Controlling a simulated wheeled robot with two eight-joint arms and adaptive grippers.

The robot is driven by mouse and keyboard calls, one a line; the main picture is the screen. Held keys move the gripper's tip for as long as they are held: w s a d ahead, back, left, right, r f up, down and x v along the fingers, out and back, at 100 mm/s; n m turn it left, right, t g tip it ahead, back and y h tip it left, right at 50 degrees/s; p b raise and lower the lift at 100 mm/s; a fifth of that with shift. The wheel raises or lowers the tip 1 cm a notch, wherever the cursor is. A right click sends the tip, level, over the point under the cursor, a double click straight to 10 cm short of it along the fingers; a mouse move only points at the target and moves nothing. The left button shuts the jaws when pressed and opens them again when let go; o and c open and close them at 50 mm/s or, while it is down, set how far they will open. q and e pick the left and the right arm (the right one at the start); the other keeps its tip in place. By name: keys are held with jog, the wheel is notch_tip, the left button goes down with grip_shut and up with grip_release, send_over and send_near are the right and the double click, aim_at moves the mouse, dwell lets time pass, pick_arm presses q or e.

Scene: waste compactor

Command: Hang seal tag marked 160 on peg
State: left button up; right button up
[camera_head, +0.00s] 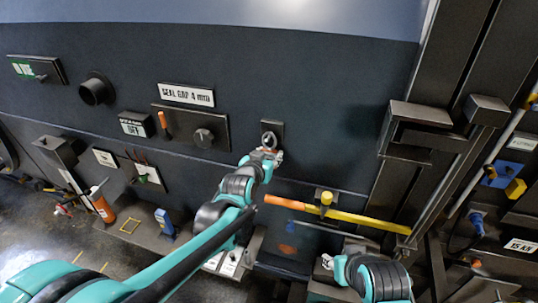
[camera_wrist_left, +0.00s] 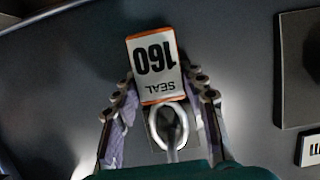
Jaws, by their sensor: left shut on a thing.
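The seal tag marked 160 (camera_wrist_left: 152,65) is a white plate with an orange edge, its print upside down in the left wrist view. My left gripper (camera_wrist_left: 163,92) is shut on it, one finger at each side. A pale ring (camera_wrist_left: 167,127) joins the tag's lower end in that view, and a grey rod-like shape shows at the ring. In the head view my left gripper (camera_head: 268,155) is at the small dark peg plate (camera_head: 279,128). I cannot tell whether the ring is around the peg. My right gripper (camera_head: 328,262) is low at right, too small to read.
A SEAL GAP 4 mm sign (camera_head: 187,95) and a panel with a dark knob (camera_head: 203,138) are left of the peg plate. A yellow bar with an orange end (camera_head: 350,217) runs below right. A dark steel bracket (camera_head: 420,115) juts out at right.

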pick_arm(q)
jog(key=o, duration=1.2)
jog(key=shift+o, duration=0.2)
jog(key=v, duration=1.2)
jog(key=s+a+f+n+g+y+b, duration=0.1)
jog(key=s+a+f+b, duration=0.4)
jog(key=f+b, duration=0.5)
jog(key=s+a+f+n+g+y+b, duration=0.1)
jog(key=s+a+f+b, duration=0.4)
jog(key=f, duration=1.3)
jog(key=s+a+f+n+g+y+b, duration=0.1)
jog(key=s+a+f+g+b, duration=0.3)
jog(key=s+f+b, duration=0.6)
notch_tip(320, 180, down, 4)
jog(key=a+y+b, duration=0.1)
jog(key=b, duration=0.4)
jog(key=shift+f+n, duration=0.2)
jog(key=shift+n, duration=0.1)
